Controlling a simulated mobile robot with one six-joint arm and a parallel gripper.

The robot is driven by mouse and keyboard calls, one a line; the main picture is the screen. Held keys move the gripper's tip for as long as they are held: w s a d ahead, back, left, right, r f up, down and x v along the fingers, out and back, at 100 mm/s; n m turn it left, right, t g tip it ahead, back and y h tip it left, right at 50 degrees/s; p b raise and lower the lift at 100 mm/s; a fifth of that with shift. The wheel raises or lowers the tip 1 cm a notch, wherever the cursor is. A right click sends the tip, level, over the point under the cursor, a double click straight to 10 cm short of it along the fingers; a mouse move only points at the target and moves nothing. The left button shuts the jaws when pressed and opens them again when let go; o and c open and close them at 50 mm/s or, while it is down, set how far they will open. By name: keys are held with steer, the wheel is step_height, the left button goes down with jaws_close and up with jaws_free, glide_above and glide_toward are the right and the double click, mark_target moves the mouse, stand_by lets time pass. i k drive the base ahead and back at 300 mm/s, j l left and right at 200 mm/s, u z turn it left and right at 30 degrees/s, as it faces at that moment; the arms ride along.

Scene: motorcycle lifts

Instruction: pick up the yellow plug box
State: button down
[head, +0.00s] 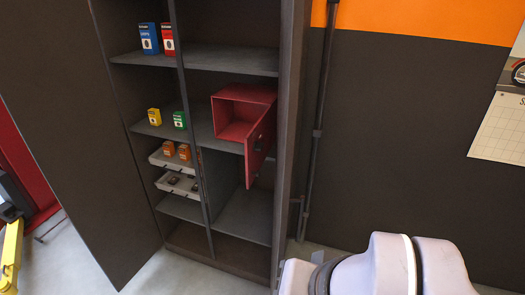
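The yellow plug box (154,117) is a small box with a dark mark on its front. It stands upright on the left middle shelf of the open dark cabinet, to the left of a green box (179,120). Nothing covers it from this view. My gripper is not in view. Part of my arm shows at the bottom right, well apart from the cabinet shelves.
Blue (149,38) and red (168,39) boxes stand on the shelf above. Below, a white tray (158,160) holds orange boxes (176,151). A red metal box (228,107) with its door open stands right of the divider. The cabinet door (75,140) stands open left.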

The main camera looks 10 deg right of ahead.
mark_target(153, 114)
steer(key=i+j+u, duration=0.1)
steer(key=i+j, duration=0.35)
steer(key=i+j+u, duration=0.1)
steer(key=i+j, duration=0.3)
steer(key=i+j+u, duration=0.1)
steer(key=i+j, duration=0.25)
steer(key=i, duration=0.15)
steer(key=i+j+u, duration=0.15)
steer(key=i+j, duration=0.2)
steer(key=i+j+u, duration=0.1)
steer(key=i+j, duration=0.15)
steer(key=i, duration=0.35)
steer(key=i+j+u, duration=0.1)
steer(key=i+j, duration=0.15)
steer(key=i, duration=0.25)
